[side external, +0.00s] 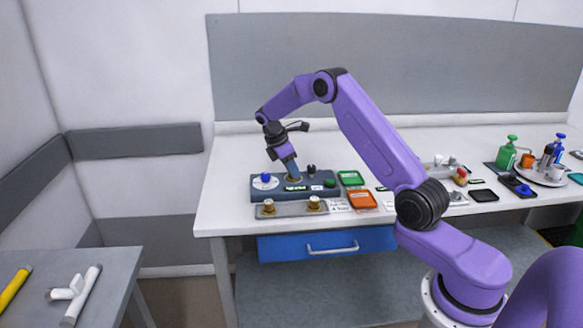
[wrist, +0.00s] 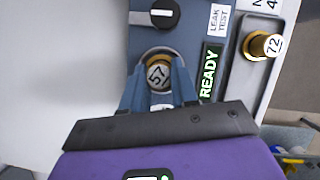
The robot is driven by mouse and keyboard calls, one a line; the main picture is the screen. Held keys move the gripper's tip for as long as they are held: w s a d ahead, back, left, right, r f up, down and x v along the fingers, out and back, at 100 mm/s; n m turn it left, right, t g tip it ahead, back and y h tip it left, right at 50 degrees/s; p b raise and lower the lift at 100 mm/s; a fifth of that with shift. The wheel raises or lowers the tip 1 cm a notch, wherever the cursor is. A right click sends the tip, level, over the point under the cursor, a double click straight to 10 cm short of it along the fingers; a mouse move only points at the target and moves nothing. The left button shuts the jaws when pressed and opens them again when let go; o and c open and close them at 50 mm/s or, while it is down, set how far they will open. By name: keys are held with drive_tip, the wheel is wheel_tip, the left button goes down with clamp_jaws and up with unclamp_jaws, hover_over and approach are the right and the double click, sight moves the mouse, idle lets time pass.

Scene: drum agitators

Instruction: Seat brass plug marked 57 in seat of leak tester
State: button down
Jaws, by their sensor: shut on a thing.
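The brass plug marked 57 (wrist: 158,75) shows in the wrist view between the fingertips of my gripper (wrist: 158,92). My gripper is shut on it. The plug is at the round seat (wrist: 147,54) of the leak tester, inside the seat's ring as seen from above; I cannot tell how deep it sits. The leak tester (side external: 262,193) is a dark blue box on the bench with a lit green READY display (wrist: 209,72) and a black knob (wrist: 162,13). In the side view my gripper (side external: 292,175) points down at the tester's top, and its fingers hide the plug.
A grey tray (side external: 290,209) in front of the tester holds other brass plugs, one marked 72 (wrist: 264,45). Green (side external: 350,178) and orange (side external: 362,200) trays lie to the right. A blue knob (side external: 265,177) stands on the tester's left. Bottles and cups stand far right.

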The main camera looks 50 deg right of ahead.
idle(0.3)
drive_tip(key=c, duration=0.8)
unclamp_jaws()
drive_tip(key=o, duration=0.3)
drive_tip(key=shift+r, duration=0.15)
drive_tip(key=shift+r, duration=3.6)
drive_tip(key=shift+a, duration=0.1)
